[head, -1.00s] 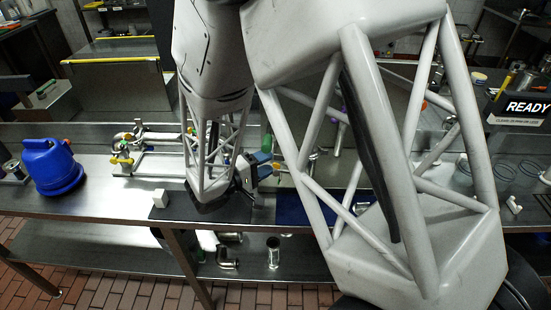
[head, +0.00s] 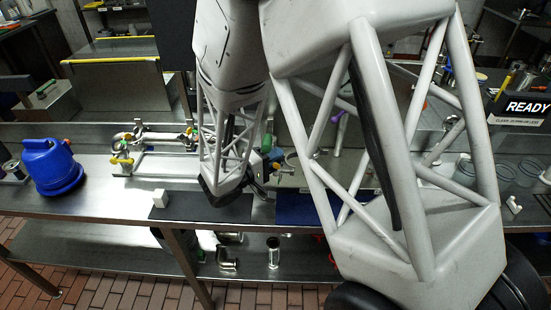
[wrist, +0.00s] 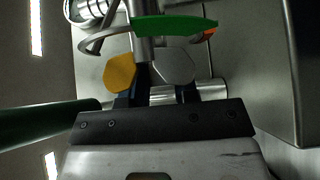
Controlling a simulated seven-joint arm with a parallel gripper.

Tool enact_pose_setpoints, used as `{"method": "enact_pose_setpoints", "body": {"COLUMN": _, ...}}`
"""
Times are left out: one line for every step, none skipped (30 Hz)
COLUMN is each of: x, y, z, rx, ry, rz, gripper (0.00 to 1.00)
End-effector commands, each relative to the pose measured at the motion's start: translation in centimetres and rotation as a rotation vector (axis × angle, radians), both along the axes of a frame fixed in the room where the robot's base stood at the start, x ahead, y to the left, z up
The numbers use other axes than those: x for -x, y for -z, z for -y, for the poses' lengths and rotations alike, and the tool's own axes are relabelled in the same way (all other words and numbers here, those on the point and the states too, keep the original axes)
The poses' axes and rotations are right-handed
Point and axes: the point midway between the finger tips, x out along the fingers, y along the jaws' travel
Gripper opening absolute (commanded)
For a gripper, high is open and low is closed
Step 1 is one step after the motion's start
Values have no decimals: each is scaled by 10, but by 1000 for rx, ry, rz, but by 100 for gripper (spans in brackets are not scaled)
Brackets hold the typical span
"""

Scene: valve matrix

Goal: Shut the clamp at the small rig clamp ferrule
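My gripper (head: 260,174) is at the right of my forearm's end, above the bench, small and partly hidden in the head view. In the wrist view its dark mount crosses the bottom, with short black fingers (wrist: 158,92) above it; their opening is unclear. Just beyond them are a yellow rounded piece (wrist: 119,72) and a grey rounded piece (wrist: 174,66). Past these stand a vertical steel tube (wrist: 143,45), a green handle (wrist: 175,24) and a curved grey band (wrist: 98,42). I cannot tell which piece is the clamp, or whether it is touched.
A steel pipe assembly with yellow parts (head: 122,160) stands left of my arm. A blue jug (head: 51,167) is farther left, and a white block (head: 160,198) lies near the front edge. In the wrist view a dark green cylinder (wrist: 45,125) is close at left.

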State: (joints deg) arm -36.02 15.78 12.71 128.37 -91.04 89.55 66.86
Motion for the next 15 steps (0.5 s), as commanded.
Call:
{"method": "enact_pose_setpoints", "body": {"x": 0, "y": 0, "z": 0, "rx": 0, "ry": 0, "rz": 0, "gripper": 20}}
{"method": "enact_pose_setpoints", "body": {"x": 0, "y": 0, "z": 0, "rx": 0, "ry": 0, "rz": 0, "gripper": 15}}
{"method": "enact_pose_setpoints", "body": {"x": 0, "y": 0, "z": 0, "rx": 0, "ry": 0, "rz": 0, "gripper": 9}}
{"method": "enact_pose_setpoints", "body": {"x": 0, "y": 0, "z": 0, "rx": 0, "ry": 0, "rz": 0, "gripper": 4}}
{"method": "enact_pose_setpoints", "body": {"x": 0, "y": 0, "z": 0, "rx": 0, "ry": 0, "rz": 0, "gripper": 0}}
{"method": "enact_pose_setpoints", "body": {"x": 0, "y": 0, "z": 0, "rx": 0, "ry": 0, "rz": 0, "gripper": 0}}
{"method": "enact_pose_setpoints", "body": {"x": 0, "y": 0, "z": 0, "rx": 0, "ry": 0, "rz": 0, "gripper": 0}}
{"method": "enact_pose_setpoints", "body": {"x": 0, "y": 0, "z": 0, "rx": 0, "ry": 0, "rz": 0, "gripper": 0}}
{"method": "enact_pose_setpoints", "body": {"x": 0, "y": 0, "z": 0, "rx": 0, "ry": 0, "rz": 0, "gripper": 0}}
{"method": "enact_pose_setpoints", "body": {"x": 0, "y": 0, "z": 0, "rx": 0, "ry": 0, "rz": 0, "gripper": 0}}
{"method": "enact_pose_setpoints", "body": {"x": 0, "y": 0, "z": 0, "rx": 0, "ry": 0, "rz": 0, "gripper": 0}}
{"method": "enact_pose_setpoints", "body": {"x": 0, "y": 0, "z": 0, "rx": 0, "ry": -1, "rz": 0, "gripper": 0}}
{"method": "enact_pose_setpoints", "body": {"x": 0, "y": 0, "z": 0, "rx": 0, "ry": -2, "rz": 0, "gripper": 0}}
{"method": "enact_pose_setpoints", "body": {"x": 0, "y": 0, "z": 0, "rx": 0, "ry": -4, "rz": 0, "gripper": 0}}
{"method": "enact_pose_setpoints", "body": {"x": 0, "y": 0, "z": 0, "rx": 0, "ry": -6, "rz": 0, "gripper": 0}}
